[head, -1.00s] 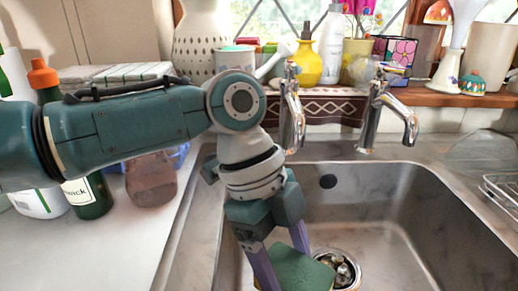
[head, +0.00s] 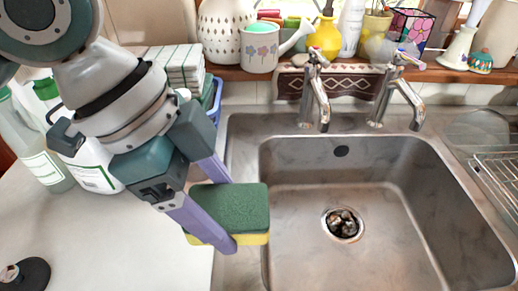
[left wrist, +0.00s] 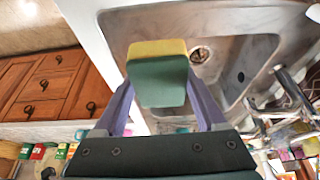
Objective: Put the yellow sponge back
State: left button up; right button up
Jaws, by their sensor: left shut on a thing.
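The yellow sponge (head: 230,208) has a green scouring top and a yellow underside. My left gripper (head: 224,212) is shut on it, one finger on each side. In the head view it is held over the left rim of the sink (head: 400,215), and part of it is hidden by the near finger. In the left wrist view the sponge (left wrist: 160,78) sits between the two fingertips of the left gripper (left wrist: 158,90), with its green face toward the camera and a yellow edge beyond. My right gripper is not in view.
White counter (head: 120,235) left of the sink is mostly clear in front. Bottles (head: 85,165) and a blue container (head: 212,100) stand behind it. Two taps (head: 318,95) rise behind the basin. A wire rack (head: 500,175) is at right. Pots crowd the sill (head: 235,72).

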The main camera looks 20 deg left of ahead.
pick_arm(q)
jog(key=b, duration=0.1)
send_over(241, 262)
jog(key=a, duration=0.1)
jog(key=f, duration=0.8)
jog(key=shift+s+a, duration=0.1)
jog(key=shift+s, duration=0.1)
jog(key=shift+f+b, duration=0.35)
jog(key=shift+f, duration=1.45)
jog(key=shift+f, duration=0.2)
jog(key=o, duration=1.6)
jog(key=shift+c, duration=0.2)
jog(key=shift+r, duration=0.15)
